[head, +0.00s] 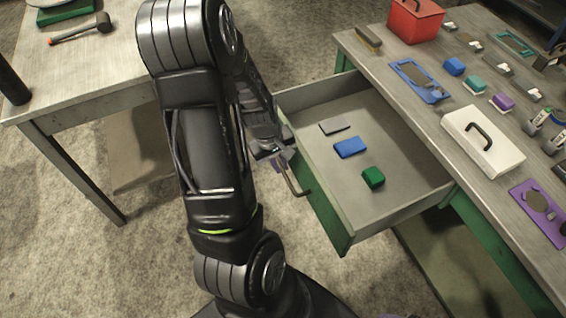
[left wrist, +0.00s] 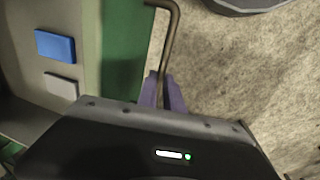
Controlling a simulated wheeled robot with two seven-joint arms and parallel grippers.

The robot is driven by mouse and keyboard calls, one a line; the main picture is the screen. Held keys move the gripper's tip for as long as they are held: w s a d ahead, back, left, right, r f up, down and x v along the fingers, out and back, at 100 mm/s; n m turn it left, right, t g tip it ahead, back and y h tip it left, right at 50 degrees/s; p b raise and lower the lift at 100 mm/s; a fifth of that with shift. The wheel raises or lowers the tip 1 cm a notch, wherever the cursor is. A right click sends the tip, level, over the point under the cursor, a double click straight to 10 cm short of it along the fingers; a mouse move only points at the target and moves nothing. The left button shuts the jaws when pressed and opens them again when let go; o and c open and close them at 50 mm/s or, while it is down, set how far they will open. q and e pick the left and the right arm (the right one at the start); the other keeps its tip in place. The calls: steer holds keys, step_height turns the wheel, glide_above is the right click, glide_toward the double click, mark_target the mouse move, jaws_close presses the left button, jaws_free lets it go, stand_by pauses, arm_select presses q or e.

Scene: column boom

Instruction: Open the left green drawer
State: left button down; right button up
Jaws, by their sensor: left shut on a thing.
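The green-fronted drawer (head: 325,208) stands pulled well out from the workbench. A grey card-like piece (head: 334,127), a blue block (head: 350,147) and a green block (head: 373,177) lie inside it. My left gripper (head: 279,160) is at the drawer's bent metal handle (head: 296,187), partly hidden by my arm. In the left wrist view, the purple fingertips (left wrist: 162,92) are shut on the handle bar (left wrist: 170,50), with the green drawer front (left wrist: 124,50) beside them. My right gripper is not in view.
The workbench top (head: 405,110) carries a red box (head: 415,20), a white case (head: 483,140) and several small tools. Another table (head: 90,80) with a hammer (head: 85,32) stands at the left. Bare floor (head: 140,250) lies before the drawer.

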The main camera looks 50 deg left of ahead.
arm_select(q)
steer(key=c, duration=1.5)
jaws_free()
steer(key=shift+r, duration=0.1)
step_height(320, 180, up, 8)
steer(key=s+p, duration=0.1)
steer(key=shift+s+a+f+p, duration=0.2)
steer(key=shift+s+f+p, duration=0.05)
steer(key=shift+p, duration=0.1)
